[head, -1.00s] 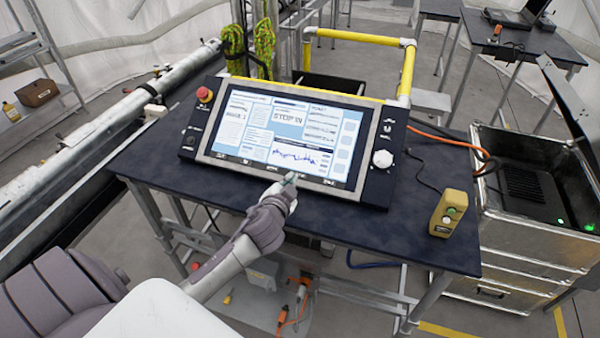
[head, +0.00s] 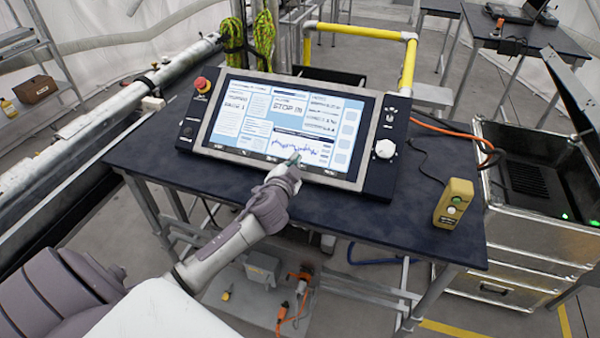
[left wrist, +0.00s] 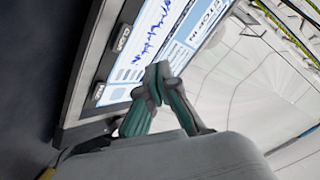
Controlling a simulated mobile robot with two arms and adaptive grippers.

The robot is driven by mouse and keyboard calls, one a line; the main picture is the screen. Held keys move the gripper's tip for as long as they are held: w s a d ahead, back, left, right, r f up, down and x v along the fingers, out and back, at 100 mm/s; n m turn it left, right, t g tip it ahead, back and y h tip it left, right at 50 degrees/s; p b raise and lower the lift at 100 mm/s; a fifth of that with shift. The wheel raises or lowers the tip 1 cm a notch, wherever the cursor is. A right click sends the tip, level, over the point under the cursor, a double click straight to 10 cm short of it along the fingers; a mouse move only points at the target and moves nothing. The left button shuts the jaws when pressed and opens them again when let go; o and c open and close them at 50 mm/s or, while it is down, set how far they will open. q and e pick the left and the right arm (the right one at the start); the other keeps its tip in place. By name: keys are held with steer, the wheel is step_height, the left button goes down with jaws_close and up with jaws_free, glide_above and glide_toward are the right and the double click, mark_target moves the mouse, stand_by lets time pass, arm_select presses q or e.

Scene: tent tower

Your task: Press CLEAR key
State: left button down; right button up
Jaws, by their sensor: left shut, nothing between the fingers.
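The control panel (head: 234,147) with a lit touchscreen stands tilted on the dark table. Its screen (head: 262,125) shows text blocks, a "STOP IN" field and a blue graph. In the left wrist view the closed fingertips (left wrist: 157,72) overlap the screen's edge; contact cannot be told. My right gripper is not in view.
A red emergency stop knob (head: 202,85) is at the panel's upper left and a white knob (head: 385,149) at its right. A yellow button box (head: 454,203) stands on the table (head: 400,225) to the right. An orange cable (head: 450,132) runs behind it.

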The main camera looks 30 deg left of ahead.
mark_target(300, 166)
arm_select(q)
steer(key=shift+w+a+f+b, duration=0.1)
steer(key=shift+w+f+b, duration=0.3)
steer(key=shift+f, duration=0.25)
steer(key=shift+w+a+f+b, duration=0.1)
steer(key=shift+w+f+b, duration=0.25)
steer(key=shift+f, duration=0.25)
steer(key=shift+w+f+b, duration=0.35)
steer(key=shift+f+b, duration=0.1)
steer(key=shift+b, duration=0.05)
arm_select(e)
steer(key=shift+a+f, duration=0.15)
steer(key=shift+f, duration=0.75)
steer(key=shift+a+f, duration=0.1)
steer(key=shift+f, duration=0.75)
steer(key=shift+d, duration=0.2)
arm_select(q)
steer(key=shift+f, duration=0.1)
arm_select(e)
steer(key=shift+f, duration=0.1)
arm_select(q)
steer(key=shift+w+a+f+b, duration=0.15)
steer(key=shift+w+f+b, duration=0.1)
steer(key=shift+b, duration=0.1)
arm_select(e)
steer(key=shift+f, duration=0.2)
